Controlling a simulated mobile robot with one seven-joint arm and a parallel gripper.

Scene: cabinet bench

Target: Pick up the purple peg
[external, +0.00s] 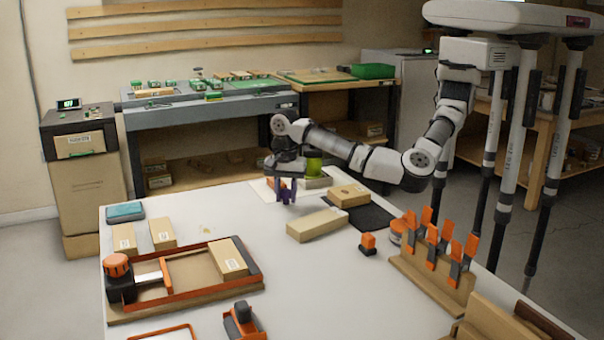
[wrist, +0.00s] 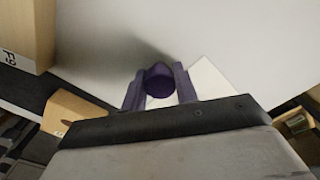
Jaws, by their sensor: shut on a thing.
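The purple peg (wrist: 159,80) shows as a dark rounded end between the two purple fingers of my gripper (wrist: 158,90) in the wrist view. The gripper is shut on the peg, with one finger on either side of it. In the external view my gripper (external: 286,197) points down over the far part of the white table, left of a long tan block. The peg is hard to tell from the fingers there. I cannot tell whether its lower end touches the table.
The long tan block (external: 317,224) and a tan box with a hole (external: 348,195) are right of the gripper. A green cylinder (external: 313,167) stands behind. An orange-framed tray (external: 185,277) is front left. White table (external: 240,215) is clear left of the gripper.

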